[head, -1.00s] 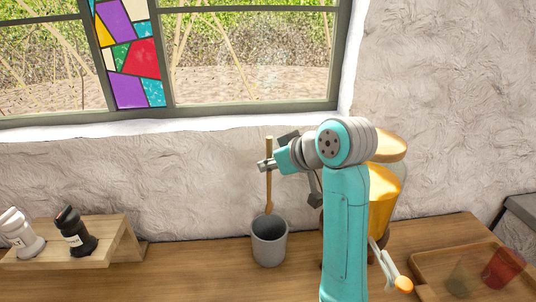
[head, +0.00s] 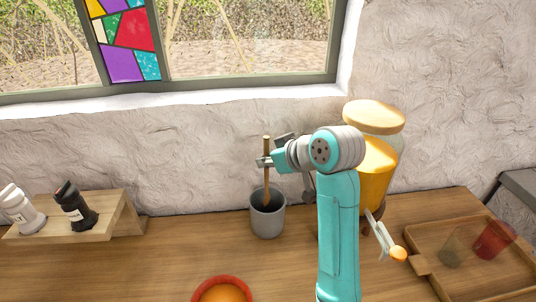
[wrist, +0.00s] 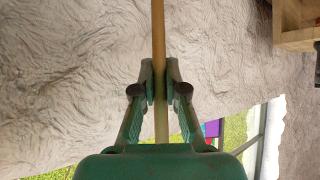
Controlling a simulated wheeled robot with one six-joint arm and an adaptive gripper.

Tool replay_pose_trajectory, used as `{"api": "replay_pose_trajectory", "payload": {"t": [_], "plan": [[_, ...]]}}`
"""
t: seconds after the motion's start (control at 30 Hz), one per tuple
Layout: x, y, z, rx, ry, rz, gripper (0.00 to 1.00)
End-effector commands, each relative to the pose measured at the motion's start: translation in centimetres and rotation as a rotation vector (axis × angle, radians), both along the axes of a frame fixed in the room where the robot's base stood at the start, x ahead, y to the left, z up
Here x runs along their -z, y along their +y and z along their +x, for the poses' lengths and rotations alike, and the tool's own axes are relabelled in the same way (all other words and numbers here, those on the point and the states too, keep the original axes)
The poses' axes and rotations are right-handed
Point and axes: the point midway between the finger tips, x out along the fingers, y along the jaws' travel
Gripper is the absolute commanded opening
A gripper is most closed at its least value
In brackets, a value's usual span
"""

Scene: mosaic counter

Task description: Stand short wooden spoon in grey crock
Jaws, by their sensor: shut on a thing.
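The short wooden spoon (head: 266,178) is upright in the head view, held near its upper part by my gripper (head: 264,161). Its lower end is inside the mouth of the grey crock (head: 268,220), hidden by the front wall. I cannot tell whether it touches the bottom. The crock stands upright on the wooden counter, below my gripper. In the wrist view my gripper (wrist: 160,88) is shut on the spoon's handle (wrist: 158,40), with a finger on each side; the crock is not seen there.
A shelf (head: 95,222) with a white and a black grinder stands at the left. A jar of orange drink with a tap (head: 376,165) is behind my arm. A wooden tray (head: 430,235) with cups is at the right. A red-rimmed bowl (head: 222,282) is in front.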

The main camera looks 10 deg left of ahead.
Motion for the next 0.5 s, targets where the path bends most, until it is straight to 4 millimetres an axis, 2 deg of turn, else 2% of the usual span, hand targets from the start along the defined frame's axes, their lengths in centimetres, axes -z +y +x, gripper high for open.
{"api": "replay_pose_trajectory", "payload": {"t": [0.5], "plan": [[3.4,0.5,0.5,0.004,0.001,-0.001,0.00]]}}
